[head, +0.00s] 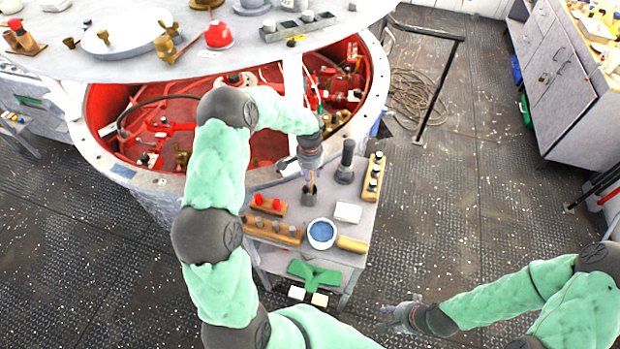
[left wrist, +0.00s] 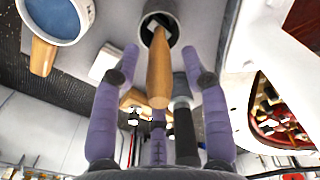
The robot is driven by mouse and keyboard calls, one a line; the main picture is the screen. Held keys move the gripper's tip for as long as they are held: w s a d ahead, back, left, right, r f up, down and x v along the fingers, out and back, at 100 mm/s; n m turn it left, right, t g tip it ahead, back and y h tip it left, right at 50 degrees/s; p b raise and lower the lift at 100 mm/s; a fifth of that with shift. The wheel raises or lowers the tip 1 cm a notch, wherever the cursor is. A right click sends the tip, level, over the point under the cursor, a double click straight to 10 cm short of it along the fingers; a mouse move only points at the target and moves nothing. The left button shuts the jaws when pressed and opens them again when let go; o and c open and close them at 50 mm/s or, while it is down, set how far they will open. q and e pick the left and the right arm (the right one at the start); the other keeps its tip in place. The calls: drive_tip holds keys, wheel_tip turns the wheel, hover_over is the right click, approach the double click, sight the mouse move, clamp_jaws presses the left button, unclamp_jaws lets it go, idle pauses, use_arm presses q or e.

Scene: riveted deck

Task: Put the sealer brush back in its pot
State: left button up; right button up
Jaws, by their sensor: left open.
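The sealer brush (left wrist: 158,75) has a wooden handle pointing up toward the left wrist camera. Its lower end lies within the dark mouth of the grey pot (left wrist: 174,27); how deep it sits is hard to tell. In the head view the pot (head: 309,198) stands on the small grey table, below my left gripper (head: 309,176). That gripper is open, its fingers spread either side of the handle with visible gaps. My right gripper (head: 392,316) is low, right of the table and away from it; its finger opening is unclear.
A dark cylinder (head: 345,165) stands just right of the pot. A blue-filled tub (head: 321,233), a white block (head: 347,212) and wooden racks (head: 273,230) share the table (head: 337,258). The red-lined round housing (head: 375,75) rises behind.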

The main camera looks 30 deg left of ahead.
use_arm(q)
wheel_tip(320, 180, up, 9)
drive_tip(key=shift+r, duration=0.2)
idle(0.6)
